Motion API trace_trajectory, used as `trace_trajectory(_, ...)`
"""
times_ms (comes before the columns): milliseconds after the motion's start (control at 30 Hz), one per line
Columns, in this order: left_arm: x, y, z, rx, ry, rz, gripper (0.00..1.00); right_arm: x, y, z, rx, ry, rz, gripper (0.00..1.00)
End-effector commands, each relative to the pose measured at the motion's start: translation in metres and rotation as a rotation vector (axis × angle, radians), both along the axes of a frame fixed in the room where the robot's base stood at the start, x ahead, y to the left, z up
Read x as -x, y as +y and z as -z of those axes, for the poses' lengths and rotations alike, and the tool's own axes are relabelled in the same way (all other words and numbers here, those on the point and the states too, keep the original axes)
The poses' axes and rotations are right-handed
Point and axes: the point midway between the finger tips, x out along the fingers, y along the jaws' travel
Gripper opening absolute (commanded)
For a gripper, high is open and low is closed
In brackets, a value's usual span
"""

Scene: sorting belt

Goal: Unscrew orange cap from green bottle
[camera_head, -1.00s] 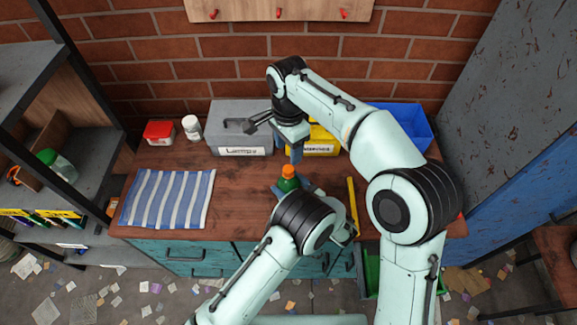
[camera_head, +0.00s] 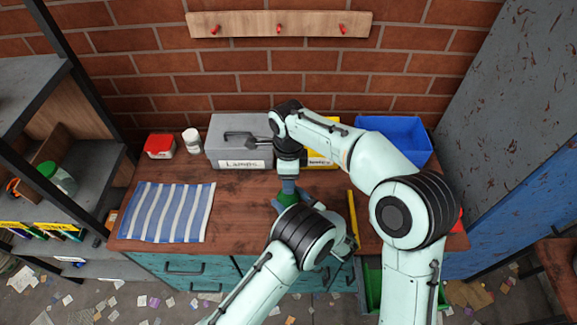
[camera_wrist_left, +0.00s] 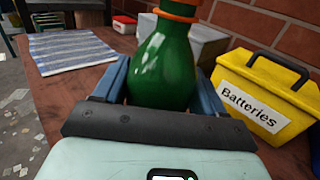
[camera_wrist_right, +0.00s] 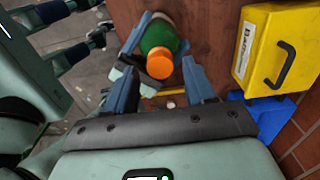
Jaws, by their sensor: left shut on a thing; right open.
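The green bottle (camera_wrist_left: 165,65) stands upright between the fingers of my left gripper (camera_wrist_left: 165,85), which is shut on its body. In the head view the bottle (camera_head: 289,199) shows only in part, behind my left wrist.
A grey toolbox (camera_head: 226,152), a yellow Batteries box (camera_wrist_left: 262,92) and a blue bin (camera_head: 400,135) stand along the back of the bench. A striped cloth (camera_head: 168,212) lies at left. A yellow bar (camera_head: 352,217) lies right of the bottle. Bare wood lies between cloth and bottle.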

Motion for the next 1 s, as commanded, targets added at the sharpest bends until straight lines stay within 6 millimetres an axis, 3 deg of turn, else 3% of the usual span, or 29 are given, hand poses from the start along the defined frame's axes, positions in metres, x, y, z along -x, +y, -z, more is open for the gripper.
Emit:
trace_trajectory(133,0.0002,-0.0001,0.0007,0.001,0.001,0.0,0.0,0.0003,-0.0001,0.0115,-0.001,0.001,-0.001,0.54)
trace_trajectory(433,0.0003,-0.0001,0.0008,0.001,0.001,0.0,0.0,0.0002,0.0001,0.014,-0.001,0.0,-0.001,0.54)
trace_trajectory(467,0.0003,-0.0001,0.0008,0.001,0.001,0.001,0.0,0.0002,0.0001,0.0139,-0.001,0.0,-0.001,0.48)
trace_trajectory(600,0.0003,-0.0001,0.0008,0.001,0.001,0.0,0.0,0.0002,0.0,0.0138,-0.001,0.0,-0.001,0.02)
trace_trajectory(1000,0.0003,-0.0001,0.001,0.001,0.003,0.001,0.0,0.0002,0.0,0.0137,-0.001,0.0,-0.054,0.0)
